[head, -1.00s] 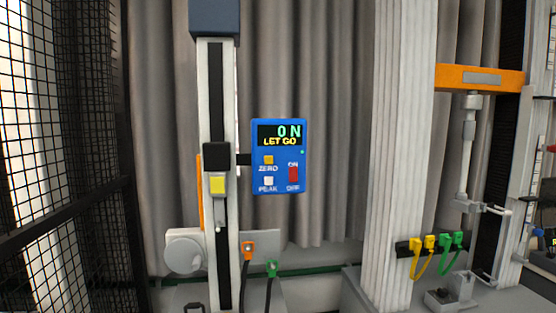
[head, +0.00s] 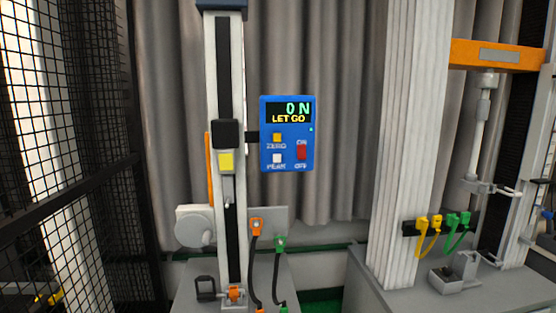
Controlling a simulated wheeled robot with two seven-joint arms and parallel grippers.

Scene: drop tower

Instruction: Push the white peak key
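The white peak key (head: 277,158) is a small square button at the lower left of the blue force gauge (head: 265,140), just above the word PEAK. The gauge's display (head: 289,112) reads "0 N" and "LET GO". Above the white key is a yellow ZERO key (head: 277,138). To the right is a red ON/OFF switch (head: 302,152). The gauge is fixed beside a tall upright column (head: 237,60) by a black carriage (head: 225,134). Neither gripper is in view.
A black mesh fence (head: 60,120) stands at the left. A pale ribbed pillar (head: 405,150) stands right of the gauge. Yellow and green plugs (head: 440,224) sit at the right. The space before the gauge looks clear.

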